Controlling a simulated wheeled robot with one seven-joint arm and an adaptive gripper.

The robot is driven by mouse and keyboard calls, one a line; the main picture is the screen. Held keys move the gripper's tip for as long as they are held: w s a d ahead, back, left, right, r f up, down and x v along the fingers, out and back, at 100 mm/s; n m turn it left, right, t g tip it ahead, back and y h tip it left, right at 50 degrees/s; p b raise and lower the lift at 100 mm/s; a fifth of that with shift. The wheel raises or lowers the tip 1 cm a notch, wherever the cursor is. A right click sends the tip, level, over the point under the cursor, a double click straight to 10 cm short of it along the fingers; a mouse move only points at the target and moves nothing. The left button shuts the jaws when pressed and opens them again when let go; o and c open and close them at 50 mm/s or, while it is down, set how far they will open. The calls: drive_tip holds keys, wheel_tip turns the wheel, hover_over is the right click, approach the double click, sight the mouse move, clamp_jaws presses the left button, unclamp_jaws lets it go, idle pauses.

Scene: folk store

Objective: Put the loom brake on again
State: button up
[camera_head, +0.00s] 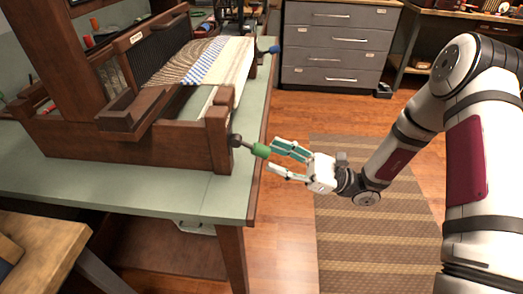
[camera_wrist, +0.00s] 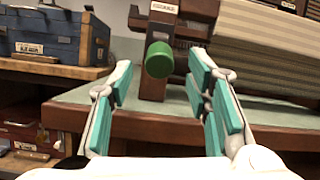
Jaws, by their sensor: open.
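The wooden loom (camera_head: 150,145) stands on a green-topped table. A green knob (camera_head: 261,150) on a dark shaft sticks out from the loom's near right post; I take it for the brake handle. My gripper (camera_head: 272,158) is open, its teal-padded fingertips close to the knob's outer end. In the wrist view the green knob (camera_wrist: 159,60) shows centred between the fingers, with a small label plate above it. I cannot tell whether the fingers touch it. Striped cloth (camera_head: 205,62) lies on the loom.
A blue knob (camera_head: 274,49) sticks out at the loom's far right. Grey drawers (camera_head: 335,45) stand behind, and a patterned rug (camera_head: 375,225) lies on the wood floor. The wrist view shows a blue toolbox (camera_wrist: 55,35) on a bench at left.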

sight(261, 151)
drive_tip(key=shift+x, duration=2.4)
clamp_jaws()
